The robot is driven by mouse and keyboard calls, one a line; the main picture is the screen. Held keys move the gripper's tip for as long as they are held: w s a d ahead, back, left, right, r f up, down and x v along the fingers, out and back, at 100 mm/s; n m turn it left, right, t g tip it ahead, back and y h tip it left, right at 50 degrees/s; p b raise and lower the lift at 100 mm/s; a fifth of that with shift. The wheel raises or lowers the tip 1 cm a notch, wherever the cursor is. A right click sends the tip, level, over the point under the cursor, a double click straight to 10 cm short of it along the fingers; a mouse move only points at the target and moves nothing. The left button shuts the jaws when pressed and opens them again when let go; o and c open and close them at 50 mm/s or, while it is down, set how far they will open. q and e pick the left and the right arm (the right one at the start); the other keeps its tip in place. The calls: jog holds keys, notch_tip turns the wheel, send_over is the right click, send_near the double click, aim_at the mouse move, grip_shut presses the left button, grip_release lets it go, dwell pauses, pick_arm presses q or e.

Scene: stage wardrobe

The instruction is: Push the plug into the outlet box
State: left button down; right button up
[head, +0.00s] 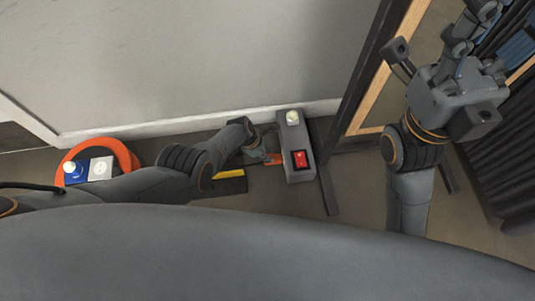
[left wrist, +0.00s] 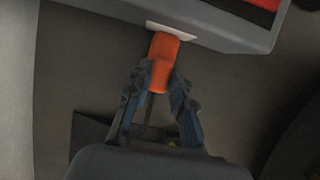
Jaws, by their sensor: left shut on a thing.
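The outlet box (head: 294,176) is a long grey box on the floor near the wall, with a red switch (head: 301,158) and a pale round knob (head: 292,118). Its side with a white socket plate (left wrist: 186,30) shows in the left wrist view. My left gripper (head: 262,155) is shut on the orange plug (left wrist: 163,49), left of the box. The plug's front end meets the white plate; how deep it sits is hidden. My right gripper (head: 474,22) is raised at the upper right, away from the box; its finger opening is unclear.
An orange ring-shaped reel (head: 127,153) with a blue and white panel stands at the left. A dark piece with a yellow strip (head: 229,174) lies below my left gripper. A wood-edged dark frame (head: 378,85) and dark hanging clothes (head: 505,150) are at the right.

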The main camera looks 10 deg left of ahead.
pick_arm(q)
jog(key=shift+d, duration=0.3)
jog(key=c, duration=1.2)
grip_release()
jog(key=shift+o, duration=0.2)
jog(key=shift+a+r, duration=0.1)
jog(key=shift+w+a+r, duration=0.1)
jog(key=shift+a+r, duration=0.1)
jog(key=shift+r, duration=0.15)
jog(key=v, duration=1.1)
